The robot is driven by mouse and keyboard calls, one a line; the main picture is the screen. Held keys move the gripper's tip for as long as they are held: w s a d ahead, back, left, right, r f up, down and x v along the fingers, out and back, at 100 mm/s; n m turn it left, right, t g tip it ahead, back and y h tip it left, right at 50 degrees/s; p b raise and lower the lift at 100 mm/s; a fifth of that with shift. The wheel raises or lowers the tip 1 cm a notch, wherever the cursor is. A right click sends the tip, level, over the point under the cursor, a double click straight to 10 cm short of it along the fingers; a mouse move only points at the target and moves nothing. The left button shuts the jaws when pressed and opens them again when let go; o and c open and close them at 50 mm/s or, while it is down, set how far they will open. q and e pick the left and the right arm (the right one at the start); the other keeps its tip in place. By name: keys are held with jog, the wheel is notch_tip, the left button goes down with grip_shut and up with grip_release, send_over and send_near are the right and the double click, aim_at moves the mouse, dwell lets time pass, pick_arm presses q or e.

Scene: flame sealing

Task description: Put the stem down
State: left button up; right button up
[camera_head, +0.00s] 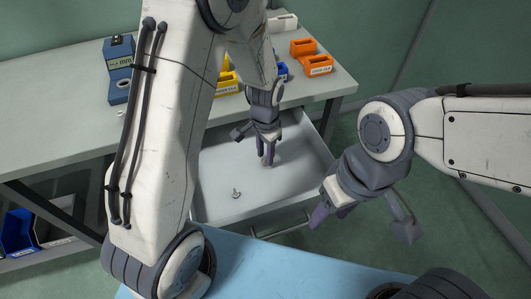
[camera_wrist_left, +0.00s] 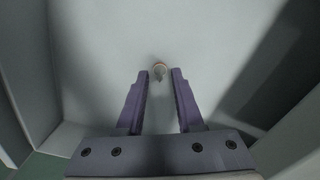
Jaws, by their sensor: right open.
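My left gripper (camera_head: 267,163) reaches down into the open grey drawer (camera_head: 215,165). In the left wrist view its two fingers (camera_wrist_left: 160,76) are apart. A small pale, brownish piece (camera_wrist_left: 160,69), perhaps the stem, shows between and just beyond the fingertips, with a gap on each side. It looks to be at the drawer floor, apart from the fingers. Another small grey metal piece (camera_head: 236,194) lies on the drawer floor, left and nearer. My right gripper (camera_head: 361,222) is open and empty, right of the drawer's front.
The drawer walls surround my left gripper. On the bench above are a blue gauge-like device (camera_head: 118,58), an orange bin (camera_head: 318,65), a yellow bin (camera_head: 226,83) and other small bins. A light blue surface (camera_head: 290,272) lies in front. Most of the drawer floor is clear.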

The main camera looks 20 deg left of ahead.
pick_arm(q)
notch_tip(320, 180, up, 12)
jog(key=p, duration=0.1)
jog(key=s+d+r, duration=0.2)
jog(key=s+d, duration=0.1)
jog(key=s, duration=0.7)
jog(key=s+d+r+h, duration=0.1)
jog(key=s+d+r, duration=0.2)
jog(key=s, duration=0.8)
jog(key=shift+s+d+m, duration=0.2)
jog(key=shift+d+m, duration=0.1)
jog(key=shift+d, duration=0.5)
jog(key=shift+r, duration=0.2)
